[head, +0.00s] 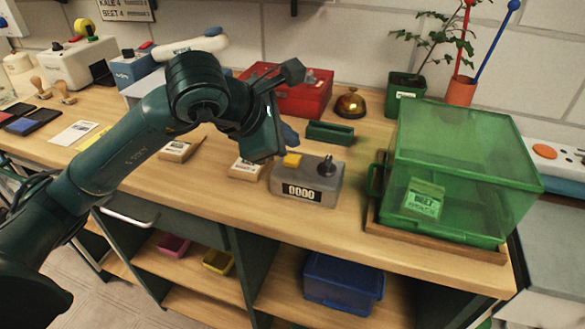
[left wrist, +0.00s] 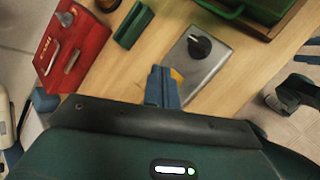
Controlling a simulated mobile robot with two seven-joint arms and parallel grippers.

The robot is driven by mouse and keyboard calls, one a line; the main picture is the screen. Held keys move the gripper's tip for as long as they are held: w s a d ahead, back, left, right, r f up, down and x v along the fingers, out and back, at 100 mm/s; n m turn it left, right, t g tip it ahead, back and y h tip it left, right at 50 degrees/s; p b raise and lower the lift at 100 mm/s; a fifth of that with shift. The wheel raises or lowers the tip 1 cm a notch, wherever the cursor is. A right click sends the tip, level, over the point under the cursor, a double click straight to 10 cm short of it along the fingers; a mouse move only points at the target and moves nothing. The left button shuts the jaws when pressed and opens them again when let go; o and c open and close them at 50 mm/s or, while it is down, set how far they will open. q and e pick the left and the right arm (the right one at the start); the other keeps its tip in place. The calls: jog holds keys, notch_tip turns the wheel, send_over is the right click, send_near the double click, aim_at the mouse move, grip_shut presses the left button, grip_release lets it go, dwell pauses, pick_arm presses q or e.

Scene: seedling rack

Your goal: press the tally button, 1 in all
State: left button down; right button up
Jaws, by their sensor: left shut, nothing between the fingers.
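The tally counter (head: 307,186) is a grey box on the bench with a yellow button (head: 292,160), a black knob and a display reading 0000. My left gripper (head: 284,140) is just above and behind the yellow button, with its blue fingertips together and empty. In the left wrist view the counter (left wrist: 213,62) lies beyond the shut fingers (left wrist: 162,87), which hide most of the yellow button (left wrist: 177,76). I cannot tell whether the fingers touch it.
A green translucent bin (head: 465,150) on a wooden tray stands right of the counter. Behind are a brass bell (head: 350,103), a green block (head: 330,132) and a red box (head: 300,98). Small labelled packets (head: 245,169) lie left of the counter. The bench front before the counter is clear.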

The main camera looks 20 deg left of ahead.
pick_arm(q)
jog(key=shift+f, duration=0.5)
dwell(0.6)
dwell(0.6)
dwell(0.5)
jog(key=shift+f+b, duration=0.45)
jog(key=shift+b, duration=0.4)
